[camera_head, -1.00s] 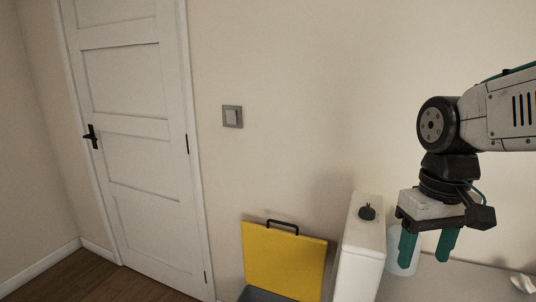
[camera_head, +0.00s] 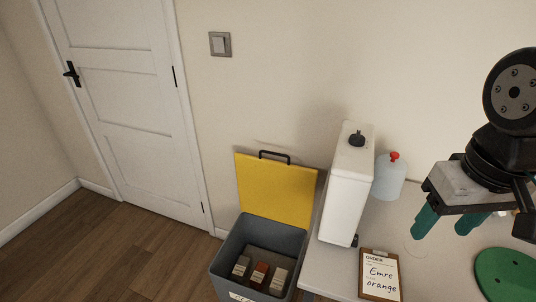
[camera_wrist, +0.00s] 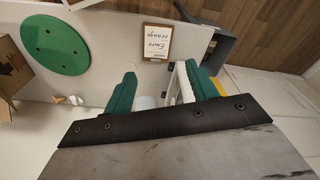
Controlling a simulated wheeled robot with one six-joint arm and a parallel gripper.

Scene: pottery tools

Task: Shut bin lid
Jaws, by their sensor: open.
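The bin (camera_head: 262,258) is a grey open-topped box on the floor. Its yellow lid (camera_head: 275,190) stands upright against the wall with a black handle (camera_head: 275,155) on its top edge. Several small packs, grey and reddish, lie inside the bin. My gripper (camera_head: 446,224) hangs over the table at the right, open and empty, well to the right of the bin. In the wrist view my green fingers (camera_wrist: 163,88) are spread apart, and part of the grey bin (camera_wrist: 211,50) shows beyond the table edge, with a bit of yellow beside a finger.
A table (camera_head: 330,268) stands right of the bin. On it are a tall white container (camera_head: 345,200), a bluish jug with a red cap (camera_head: 390,178), an order clipboard (camera_head: 380,275) and a green disc (camera_head: 508,274). Wooden floor (camera_head: 150,245) left of the bin is clear.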

